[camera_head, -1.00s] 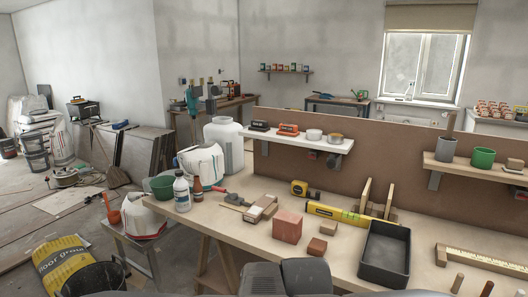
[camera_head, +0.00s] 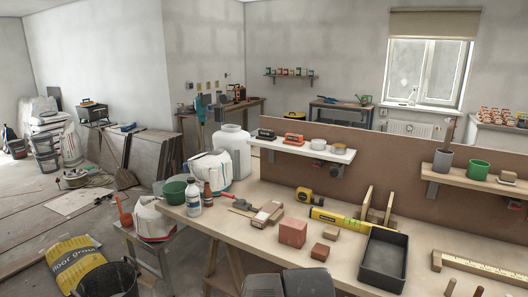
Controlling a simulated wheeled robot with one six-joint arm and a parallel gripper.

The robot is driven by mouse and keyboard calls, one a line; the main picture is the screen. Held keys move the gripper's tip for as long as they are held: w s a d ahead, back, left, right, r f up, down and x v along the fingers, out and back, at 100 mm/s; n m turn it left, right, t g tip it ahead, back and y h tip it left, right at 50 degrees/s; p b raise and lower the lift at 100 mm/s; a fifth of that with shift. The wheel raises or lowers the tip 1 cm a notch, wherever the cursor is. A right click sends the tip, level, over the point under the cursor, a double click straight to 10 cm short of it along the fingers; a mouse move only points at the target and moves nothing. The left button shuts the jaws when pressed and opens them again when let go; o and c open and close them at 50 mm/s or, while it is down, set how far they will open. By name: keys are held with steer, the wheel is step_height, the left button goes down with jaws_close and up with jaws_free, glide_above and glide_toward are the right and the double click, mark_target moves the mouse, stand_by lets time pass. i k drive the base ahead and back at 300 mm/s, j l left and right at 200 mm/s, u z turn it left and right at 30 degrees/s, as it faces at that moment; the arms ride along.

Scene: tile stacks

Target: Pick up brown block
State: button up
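Several blocks sit on the wooden workbench (camera_head: 245,222) in the head view. A small brown block (camera_head: 320,251) lies near the front middle. Another small brown block (camera_head: 331,233) lies just behind it, apart from it. A larger reddish-brown cube (camera_head: 293,232) stands to their left. The picture does not settle which one is the task's brown block. My gripper is not visible; only dark grey parts of my own body show at the bottom edge, apart from the blocks.
A black tray (camera_head: 383,262) stands right of the blocks, with a yellow spirit level (camera_head: 334,217) behind. Bottles (camera_head: 194,197) stand at the left end. A white shelf (camera_head: 320,154) overhangs the back.

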mark_target(320, 252)
steer(key=i+j+z, duration=0.1)
steer(key=i+z, duration=0.15)
steer(key=i, duration=0.3)
steer(key=i+j+z, duration=0.25)
steer(key=i, duration=0.25)
